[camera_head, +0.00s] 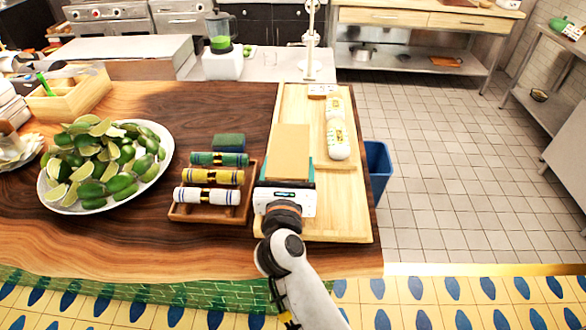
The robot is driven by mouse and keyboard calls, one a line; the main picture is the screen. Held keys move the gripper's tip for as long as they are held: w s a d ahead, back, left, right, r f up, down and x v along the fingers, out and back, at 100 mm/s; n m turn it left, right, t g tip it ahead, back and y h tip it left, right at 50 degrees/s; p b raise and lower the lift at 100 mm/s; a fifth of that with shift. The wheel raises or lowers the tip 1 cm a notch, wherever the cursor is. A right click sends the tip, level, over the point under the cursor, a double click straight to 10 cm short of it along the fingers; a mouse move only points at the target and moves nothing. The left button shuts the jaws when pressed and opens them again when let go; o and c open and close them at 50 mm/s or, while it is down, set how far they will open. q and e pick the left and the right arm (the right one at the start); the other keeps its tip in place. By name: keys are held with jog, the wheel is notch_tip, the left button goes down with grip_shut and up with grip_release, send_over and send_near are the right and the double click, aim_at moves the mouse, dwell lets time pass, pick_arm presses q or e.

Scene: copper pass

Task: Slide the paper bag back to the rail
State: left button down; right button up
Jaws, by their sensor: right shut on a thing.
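The paper bag (290,145) is a plain tan, upright-looking rectangle on the left side of a pale wooden board (345,210). The gripper body hides the bag's near bottom edge. I cannot clearly tell which part is the rail; the board's far edge lies beyond the bag. My left gripper is not in view.
Two white wrapped items (338,140) stand right of the bag. A wooden rack of rolled cloths (210,212) sits close on the left, with a plate of limes (67,206) farther left. A blender (222,60) stands behind. A blue bin (378,165) is beyond the right edge.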

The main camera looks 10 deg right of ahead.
jog(key=shift+w+a, duration=0.15)
jog(key=shift+a, duration=0.25)
jog(key=o, duration=0.8)
jog(key=shift+w, duration=0.1)
jog(key=shift+o, duration=1.3)
jog(key=shift+w+a, duration=0.15)
jog(key=shift+r, duration=0.1)
